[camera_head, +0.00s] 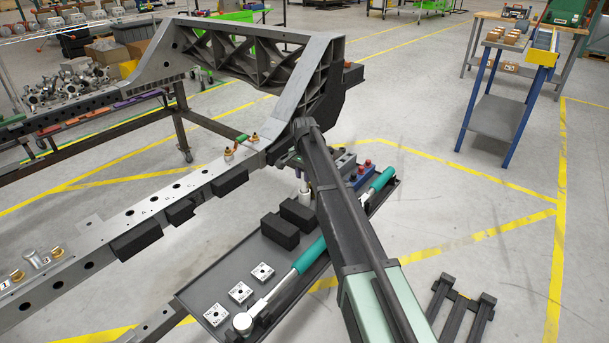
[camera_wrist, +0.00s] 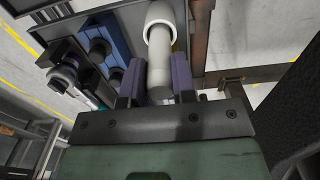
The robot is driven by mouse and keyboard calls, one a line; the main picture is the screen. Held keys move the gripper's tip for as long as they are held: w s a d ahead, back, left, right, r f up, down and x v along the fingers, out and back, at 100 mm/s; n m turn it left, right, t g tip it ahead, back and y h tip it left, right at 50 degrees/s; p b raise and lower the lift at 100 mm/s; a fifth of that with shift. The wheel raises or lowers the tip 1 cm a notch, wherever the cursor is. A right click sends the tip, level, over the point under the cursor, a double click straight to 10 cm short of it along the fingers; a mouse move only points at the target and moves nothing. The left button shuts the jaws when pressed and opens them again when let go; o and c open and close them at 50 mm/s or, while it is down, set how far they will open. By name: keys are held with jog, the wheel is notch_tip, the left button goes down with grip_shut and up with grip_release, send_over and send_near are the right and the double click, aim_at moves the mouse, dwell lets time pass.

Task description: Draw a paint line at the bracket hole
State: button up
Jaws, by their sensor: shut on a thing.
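My gripper (camera_wrist: 159,80) is shut on a white cylindrical paint marker (camera_wrist: 160,38), which sits between its two purple-grey fingers in the wrist view. In the head view my gripper (camera_head: 303,184) is mostly hidden behind my own arm, and the white marker (camera_head: 305,198) shows just below it, over the tray. The grey chassis rail (camera_head: 165,202) runs from lower left to the upright frame section. I cannot make out which hole is the bracket hole; the frame end near my wrist is partly covered by my arm.
A dark tray (camera_head: 205,290) beside the rail holds white square plates (camera_head: 240,292), black blocks (camera_head: 280,231) and a teal-handled wrench (camera_head: 308,257). A blue holder (camera_head: 359,178) with red-topped items is close to my gripper; a blue block (camera_wrist: 92,48) shows in the wrist view.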

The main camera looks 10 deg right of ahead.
jog(key=shift+r+p, duration=2.75)
jog(key=shift+r, duration=0.45)
jog(key=shift+r, duration=0.1)
